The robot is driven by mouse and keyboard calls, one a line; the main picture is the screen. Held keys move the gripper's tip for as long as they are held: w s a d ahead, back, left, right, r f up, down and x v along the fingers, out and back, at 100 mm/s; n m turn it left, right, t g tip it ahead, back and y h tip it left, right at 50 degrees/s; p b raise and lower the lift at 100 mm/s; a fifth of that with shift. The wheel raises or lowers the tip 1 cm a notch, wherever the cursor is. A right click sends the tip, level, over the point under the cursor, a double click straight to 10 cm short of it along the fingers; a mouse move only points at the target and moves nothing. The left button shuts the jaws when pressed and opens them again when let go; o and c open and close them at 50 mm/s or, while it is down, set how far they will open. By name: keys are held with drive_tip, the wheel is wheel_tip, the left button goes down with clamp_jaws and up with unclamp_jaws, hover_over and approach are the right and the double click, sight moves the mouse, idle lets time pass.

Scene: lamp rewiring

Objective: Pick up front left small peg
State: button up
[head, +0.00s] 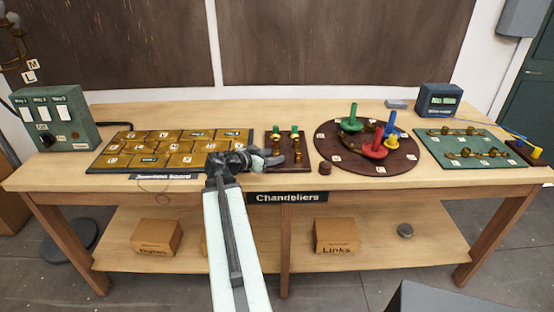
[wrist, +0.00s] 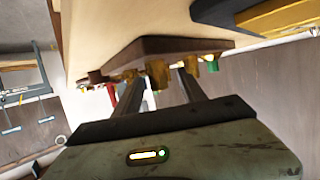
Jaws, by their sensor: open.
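A small dark brown board (head: 307,160) holds brass pegs in front and green-topped pegs behind. The front left small peg (head: 276,151) is brass and stands upright near the tip of my gripper (head: 280,161), which reaches in from the left, low over the board. In the wrist view, my gripper (wrist: 160,78) is open, with its two dark fingers apart. A brass peg (wrist: 157,74) shows in the gap between the fingertips, and I see no clear contact. A second brass peg (wrist: 191,65) is beside the right finger. My gripper partly hides the board's front left in the head view.
A tile board (head: 110,160) with brass plates lies left, partly behind my gripper. A round dark board (head: 335,158) with green, red, blue and yellow pieces is right, with a small brown cylinder (head: 325,168) near its front left. A green board (head: 500,158) lies farther right.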

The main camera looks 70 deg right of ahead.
sight(282, 153)
drive_tip(key=b+x, duration=0.1)
drive_tip(key=x, duration=0.4)
drive_tip(key=shift+s+r, duration=0.15)
clamp_jaws()
